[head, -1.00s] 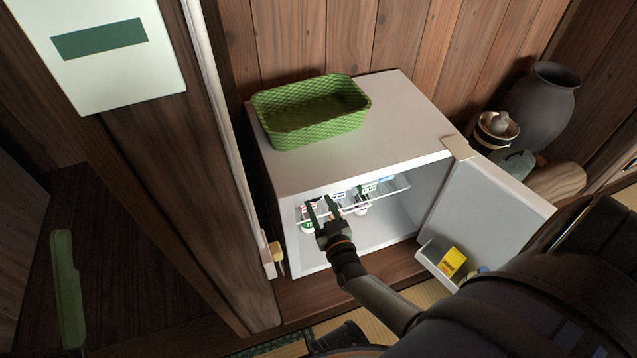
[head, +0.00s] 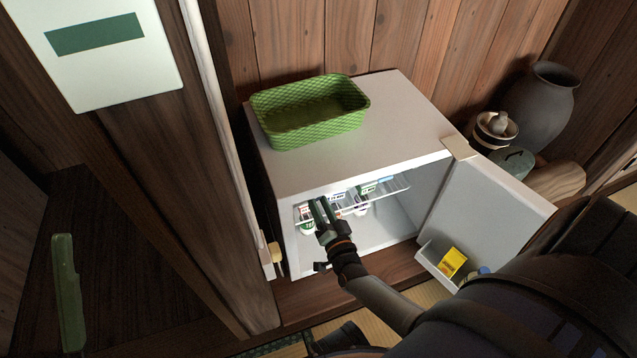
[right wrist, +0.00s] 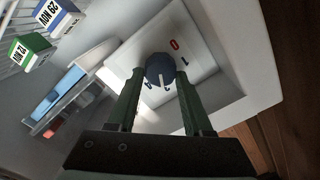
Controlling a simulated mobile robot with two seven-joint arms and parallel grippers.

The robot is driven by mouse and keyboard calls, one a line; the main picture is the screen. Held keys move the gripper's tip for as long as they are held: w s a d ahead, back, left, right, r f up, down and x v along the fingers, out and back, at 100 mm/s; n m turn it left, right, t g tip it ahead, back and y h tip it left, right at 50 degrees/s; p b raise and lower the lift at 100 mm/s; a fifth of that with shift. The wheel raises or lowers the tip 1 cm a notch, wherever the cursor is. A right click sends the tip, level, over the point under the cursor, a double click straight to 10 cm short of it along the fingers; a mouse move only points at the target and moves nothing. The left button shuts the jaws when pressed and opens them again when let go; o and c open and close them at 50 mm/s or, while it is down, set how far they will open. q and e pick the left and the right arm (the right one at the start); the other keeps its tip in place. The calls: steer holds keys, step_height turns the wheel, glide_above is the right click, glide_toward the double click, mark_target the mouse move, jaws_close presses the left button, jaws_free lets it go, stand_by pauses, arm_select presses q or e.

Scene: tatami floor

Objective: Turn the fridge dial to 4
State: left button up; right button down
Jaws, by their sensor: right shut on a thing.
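The fridge (head: 350,140) stands with its door (head: 495,205) open to the right. The dial (right wrist: 160,68) is a dark blue round knob with a white line, on a pale plate inside the fridge. A red 0 and a dark 1 show beside it in the right wrist view; the smaller digits below are hard to read. The white line lies on the knob's lower part, toward those digits. My right gripper (head: 319,202) reaches into the fridge opening; in the right wrist view its green fingers (right wrist: 159,78) are shut on the dial's sides. My left gripper is not in view.
A wire shelf (head: 395,189) inside holds small labelled cartons and cups (head: 307,222). A green basket (head: 305,135) sits on the fridge. A yellow box (head: 452,262) is in the door bin. A wooden post (head: 190,190) stands close left.

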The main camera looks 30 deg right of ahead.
steer(key=shift+d+m+b, duration=0.1)
steer(key=shift+m+b, duration=0.7)
steer(key=shift+m, duration=3.3)
steer(key=shift+c, duration=1.5)
jaws_free()
steer(key=shift+f, duration=0.1)
